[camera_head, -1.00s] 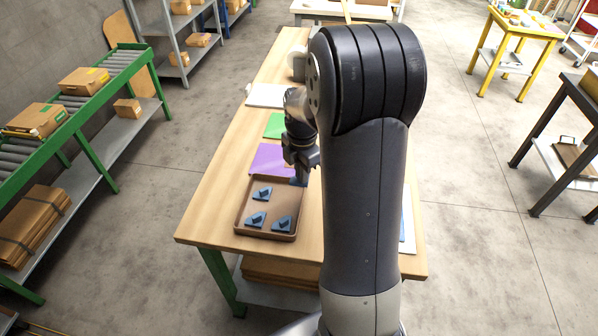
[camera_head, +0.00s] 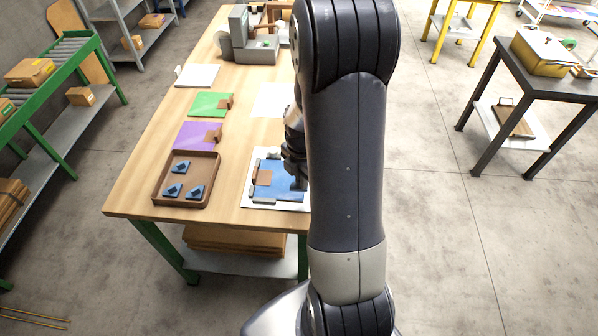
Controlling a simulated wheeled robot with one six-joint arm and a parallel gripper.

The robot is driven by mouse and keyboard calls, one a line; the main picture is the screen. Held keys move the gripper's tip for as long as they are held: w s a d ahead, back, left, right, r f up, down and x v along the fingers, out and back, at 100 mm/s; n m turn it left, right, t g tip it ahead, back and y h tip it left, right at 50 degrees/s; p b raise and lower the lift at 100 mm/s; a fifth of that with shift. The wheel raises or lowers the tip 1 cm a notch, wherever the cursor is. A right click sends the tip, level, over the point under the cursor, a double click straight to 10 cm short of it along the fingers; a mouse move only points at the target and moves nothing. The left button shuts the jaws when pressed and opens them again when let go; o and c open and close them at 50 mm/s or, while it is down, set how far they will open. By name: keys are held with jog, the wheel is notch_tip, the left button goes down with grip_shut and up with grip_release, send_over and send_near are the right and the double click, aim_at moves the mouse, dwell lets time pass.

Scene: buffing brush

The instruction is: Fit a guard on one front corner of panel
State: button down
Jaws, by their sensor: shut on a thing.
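The blue panel (camera_head: 283,186) lies on a white base (camera_head: 249,196) near the table's front edge, with grey blocks and a brown block (camera_head: 263,177) at its edges. My gripper (camera_head: 298,182) is low over the right part of the panel, shut on a guard that is mostly hidden. I cannot tell whether the guard touches the panel. My arm covers the panel's right side.
Purple (camera_head: 192,136), green (camera_head: 207,105) and white (camera_head: 197,75) sheets lie behind the tray on the wooden table (camera_head: 140,190). A grey machine (camera_head: 245,45) stands at the far end. Bare table lies between tray and panel.

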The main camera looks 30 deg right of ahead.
jog(key=b, duration=0.4)
send_over(300, 199)
jog(key=shift+s+f, duration=0.15)
jog(key=shift+f, duration=2.65)
jog(key=shift+f+b, duration=0.6)
jog(key=shift+b, duration=0.25)
jog(key=shift+w, duration=0.25)
dwell(0.5)
jog(key=c, duration=1)
grip_release()
jog(key=shift+o, duration=0.2)
jog(key=shift+r, duration=0.2)
jog(key=shift+r+p, duration=2.5)
jog(key=shift+r, duration=0.85)
jog(key=shift+f, duration=0.15)
